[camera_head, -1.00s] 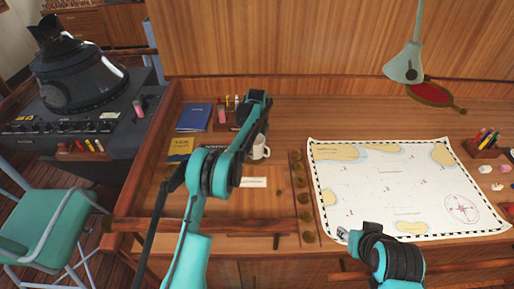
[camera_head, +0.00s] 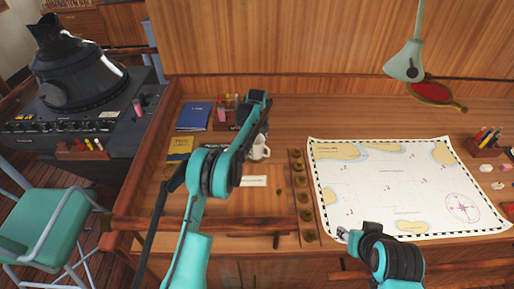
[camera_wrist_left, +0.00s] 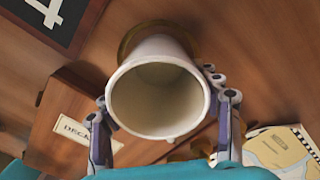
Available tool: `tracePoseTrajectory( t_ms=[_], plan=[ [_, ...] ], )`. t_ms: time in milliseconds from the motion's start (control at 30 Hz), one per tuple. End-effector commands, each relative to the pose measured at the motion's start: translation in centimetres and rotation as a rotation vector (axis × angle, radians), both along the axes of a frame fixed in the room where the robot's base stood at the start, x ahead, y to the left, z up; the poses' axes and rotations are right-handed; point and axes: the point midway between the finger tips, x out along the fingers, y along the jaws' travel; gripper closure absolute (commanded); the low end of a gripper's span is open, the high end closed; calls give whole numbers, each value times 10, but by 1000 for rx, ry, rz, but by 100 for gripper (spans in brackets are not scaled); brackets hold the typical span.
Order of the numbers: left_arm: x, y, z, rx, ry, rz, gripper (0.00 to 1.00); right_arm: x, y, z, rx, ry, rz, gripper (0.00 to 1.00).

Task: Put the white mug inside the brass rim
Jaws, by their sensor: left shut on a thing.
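The white mug (camera_wrist_left: 158,95) fills the middle of the left wrist view, its open mouth facing the camera. My left gripper (camera_wrist_left: 162,112) is shut on it, with one finger on each side. In the head view the mug (camera_head: 261,149) shows beside the left arm's end, over the left part of the desk. The brass rim (camera_wrist_left: 131,38) shows as a curved edge behind the mug, which hides most of it. I cannot tell whether the mug's base is inside the rim or above it. My right gripper (camera_head: 343,235) is near the chart's lower edge; its jaws are too small to read.
A chart (camera_head: 385,185) covers the desk's right half. A row of brass knobs (camera_head: 300,181) lies between it and the mug. A blue book (camera_head: 194,117), a yellow book (camera_head: 180,149) and a pen holder (camera_head: 222,123) stand left of the mug. A lamp (camera_head: 405,65) hangs above.

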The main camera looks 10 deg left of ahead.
Motion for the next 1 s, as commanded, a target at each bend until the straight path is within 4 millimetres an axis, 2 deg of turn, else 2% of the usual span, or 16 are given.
tracePoseTrajectory(
  t_ms=[33, 67, 100, 133, 433, 567, 667, 1000],
  plan=[
    [0, 0, 0, 0, 0, 0, 76, 0, 0, 0, 0, 0, 0, 60],
    [0, 0, 0, 0, 0, 0, 29, 0, 0, 0, 0, 0, 0, 60],
    [0, 0, 0, 0, 0, 0, 19, 0, 0, 0, 0, 0, 0, 60],
    [0, 0, 0, 0, 0, 0, 13, 0, 0, 0, 0, 0, 0, 60],
    [0, 0, 0, 0, 0, 0, 13, 0, 0, 0, 0, 0, 0, 60],
    [0, 0, 9, 0, 0, 0, 13, 0, 0, 0, 0, 0, 0, 60],
    [0, 0, 25, 0, 0, 0, 13, 0, 0, 0, 0, 0, 0, 60],
    [0, 0, 96, 0, 0, 0, 13, 0, 0, 0, 0, 0, 0, 60]
  ],
)
